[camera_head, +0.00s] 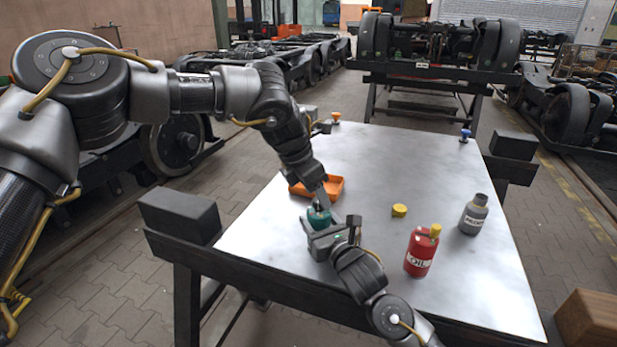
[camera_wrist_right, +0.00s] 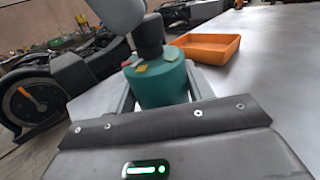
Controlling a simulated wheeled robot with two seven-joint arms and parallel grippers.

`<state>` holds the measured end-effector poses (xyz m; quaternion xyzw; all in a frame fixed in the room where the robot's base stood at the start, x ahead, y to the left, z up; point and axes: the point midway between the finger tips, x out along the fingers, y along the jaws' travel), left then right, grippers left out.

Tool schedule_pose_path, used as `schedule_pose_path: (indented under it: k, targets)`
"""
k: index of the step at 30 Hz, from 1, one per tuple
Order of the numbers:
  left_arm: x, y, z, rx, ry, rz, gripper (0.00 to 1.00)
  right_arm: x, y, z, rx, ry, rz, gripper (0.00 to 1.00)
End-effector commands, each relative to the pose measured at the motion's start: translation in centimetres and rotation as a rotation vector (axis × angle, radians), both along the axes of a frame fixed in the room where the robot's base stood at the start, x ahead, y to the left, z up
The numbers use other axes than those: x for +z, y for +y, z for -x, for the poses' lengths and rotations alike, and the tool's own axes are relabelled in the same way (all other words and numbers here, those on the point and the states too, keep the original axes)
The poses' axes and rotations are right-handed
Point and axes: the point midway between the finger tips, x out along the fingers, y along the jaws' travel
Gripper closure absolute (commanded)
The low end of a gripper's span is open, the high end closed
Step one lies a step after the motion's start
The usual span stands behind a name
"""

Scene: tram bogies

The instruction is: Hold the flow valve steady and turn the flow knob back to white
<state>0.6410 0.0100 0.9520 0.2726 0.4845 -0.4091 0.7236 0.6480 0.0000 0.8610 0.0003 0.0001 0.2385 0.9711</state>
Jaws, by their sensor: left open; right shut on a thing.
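The flow valve is a teal cylinder (camera_head: 318,217) standing near the left front of the metal table. In the right wrist view its teal body (camera_wrist_right: 162,88) carries a dark knob (camera_wrist_right: 151,36) on top, with small coloured patches on the rim near the knob's base. My right gripper (camera_head: 322,229) is shut on the teal body from the front. My left gripper (camera_head: 321,202) reaches down from above, open, with its fingers at the knob. One grey left finger (camera_wrist_right: 118,14) shows beside the knob; whether it touches is unclear. The knob is mostly hidden in the head view.
An orange tray (camera_head: 337,187) lies just behind the valve. A yellow cap (camera_head: 399,210), a red oil bottle (camera_head: 420,256) and a grey bottle (camera_head: 474,217) stand to the right. An orange-topped piece (camera_head: 336,117) and a blue one (camera_head: 465,135) are at the back.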

Motion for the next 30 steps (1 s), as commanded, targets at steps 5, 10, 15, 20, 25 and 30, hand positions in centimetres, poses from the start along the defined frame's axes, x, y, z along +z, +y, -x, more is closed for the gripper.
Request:
schedule_pose_path:
  k: [5,10,15,20,25,30]
  targets:
    - [-1.12,-0.4,-0.23,0.0,0.0,0.0,0.46,-0.02,-0.01,0.0,0.0,0.001,0.0,0.74]
    - [-1.31,-0.46,-0.29,0.0,-0.001,0.0,0.46,-0.03,-0.01,0.0,0.0,0.001,0.0,0.74]
    - [-1.29,-0.46,-0.27,0.0,-0.001,0.0,0.5,-0.03,-0.01,0.0,0.0,0.001,0.0,0.74]
    - [-1.29,-0.45,-0.27,0.0,0.0,0.0,0.71,-0.03,-0.01,0.0,0.0,0.001,0.0,0.74]
    - [-1.28,-0.44,-0.27,0.0,0.0,0.0,0.93,-0.04,0.0,0.0,0.0,0.001,0.0,0.74]
    - [-1.31,-0.37,-0.38,-0.094,0.002,0.0,0.93,-0.04,-0.01,0.0,0.0,0.001,0.0,0.74]
